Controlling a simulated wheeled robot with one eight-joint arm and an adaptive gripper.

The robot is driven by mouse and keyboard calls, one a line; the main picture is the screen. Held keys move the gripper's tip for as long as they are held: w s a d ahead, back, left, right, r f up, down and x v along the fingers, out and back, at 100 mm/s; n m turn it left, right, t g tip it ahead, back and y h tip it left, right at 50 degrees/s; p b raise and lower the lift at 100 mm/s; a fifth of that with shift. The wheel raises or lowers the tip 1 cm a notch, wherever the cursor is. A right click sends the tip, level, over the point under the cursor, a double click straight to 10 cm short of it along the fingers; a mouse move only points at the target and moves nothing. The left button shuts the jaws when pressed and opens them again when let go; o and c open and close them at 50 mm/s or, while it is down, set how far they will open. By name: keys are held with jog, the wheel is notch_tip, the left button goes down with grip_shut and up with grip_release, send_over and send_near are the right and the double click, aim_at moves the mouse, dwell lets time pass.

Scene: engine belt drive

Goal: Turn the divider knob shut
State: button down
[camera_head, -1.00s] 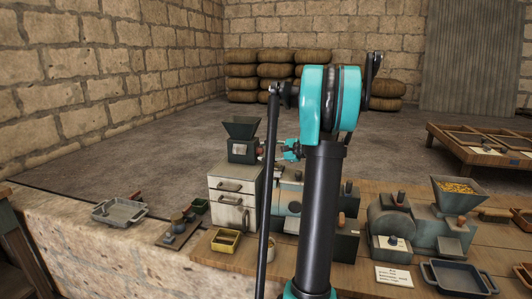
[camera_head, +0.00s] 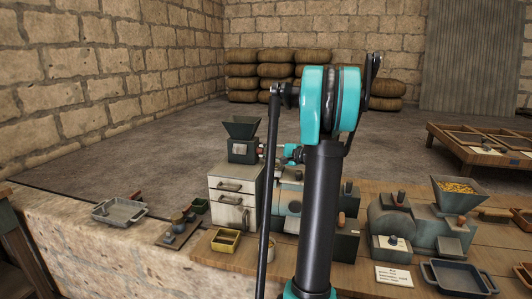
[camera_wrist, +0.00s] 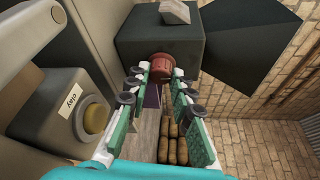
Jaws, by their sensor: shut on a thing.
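A red-brown round knob (camera_wrist: 160,66), taken as the divider knob, sticks out of the side of a dark grey box (camera_wrist: 165,38) in the wrist view. My gripper (camera_wrist: 162,73) has its green-padded fingers on either side of the knob and is shut on it. In the head view the box (camera_head: 242,152) stands on a white drawer cabinet and carries a dark hopper (camera_head: 242,126). My gripper (camera_head: 267,149) reaches the box from the right there, partly hidden behind my arm. The knob's turn angle cannot be read.
In the wrist view a grey housing with a round yellowish button (camera_wrist: 96,118) and a paper label (camera_wrist: 74,100) is close at left. The drawer cabinet (camera_head: 232,205) and a grain-filled hopper machine (camera_head: 440,220) stand on the bench. A grey tray (camera_head: 119,212) is at left.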

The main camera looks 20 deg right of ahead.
dwell(0.3)
jog(key=c, duration=1.3)
grip_release()
jog(key=v, duration=1.2)
jog(key=shift+s+f, duration=0.1)
